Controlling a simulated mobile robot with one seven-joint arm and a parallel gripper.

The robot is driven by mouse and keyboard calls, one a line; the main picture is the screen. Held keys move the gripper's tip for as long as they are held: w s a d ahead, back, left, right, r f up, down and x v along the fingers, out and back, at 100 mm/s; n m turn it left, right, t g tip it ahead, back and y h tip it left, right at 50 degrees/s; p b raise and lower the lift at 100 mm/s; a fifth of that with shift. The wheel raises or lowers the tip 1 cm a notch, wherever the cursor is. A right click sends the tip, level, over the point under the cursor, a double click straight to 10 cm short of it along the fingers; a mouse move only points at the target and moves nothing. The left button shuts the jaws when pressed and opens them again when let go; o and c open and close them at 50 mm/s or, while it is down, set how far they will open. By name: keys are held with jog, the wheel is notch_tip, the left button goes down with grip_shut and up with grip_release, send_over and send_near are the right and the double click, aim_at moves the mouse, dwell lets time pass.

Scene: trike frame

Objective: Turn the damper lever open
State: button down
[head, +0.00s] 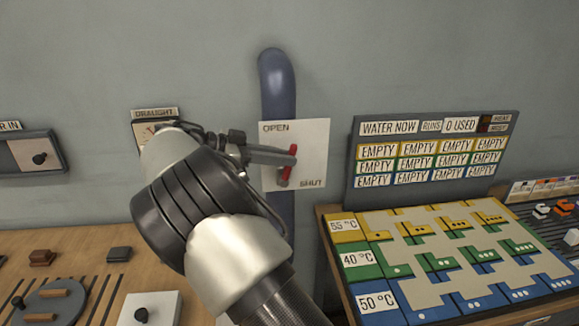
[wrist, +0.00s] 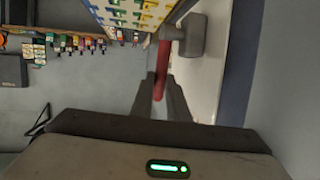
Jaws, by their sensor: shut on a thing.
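The damper lever has a red handle (head: 291,162) and stands in front of a white plate (head: 310,140) on the wall. The plate reads OPEN at its top and SHUT at its lower right. The handle stands nearly upright, leaning slightly right at its top. My gripper (head: 288,156) reaches in from the left, its fingers closed on the handle. In the wrist view the red handle (wrist: 161,68) lies between my two fingertips (wrist: 160,88), with a grey hub (wrist: 187,36) at its far end. My fingers partly hide the lever in the head view.
A blue-grey pipe (head: 277,85) runs behind the plate. A draught gauge (head: 145,128) is left, partly behind my arm. A WATER NOW board (head: 433,160) and a coloured tile panel (head: 450,255) stand right. A wooden bench (head: 85,255) with controls lies lower left.

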jog(key=shift+s+a+f+n+t+h+b, duration=0.15)
jog(key=shift+a+t+h+b, duration=0.15)
jog(key=shift+a+h+b, duration=0.3)
jog(key=shift+s+a+f+n+t+h+b, duration=0.15)
jog(key=shift+a+t+h+b, duration=0.2)
jog(key=shift+h+b, duration=0.3)
jog(key=shift+w+r, duration=0.1)
jog(key=shift+r, duration=0.05)
jog(key=c, duration=1.7)
grip_release()
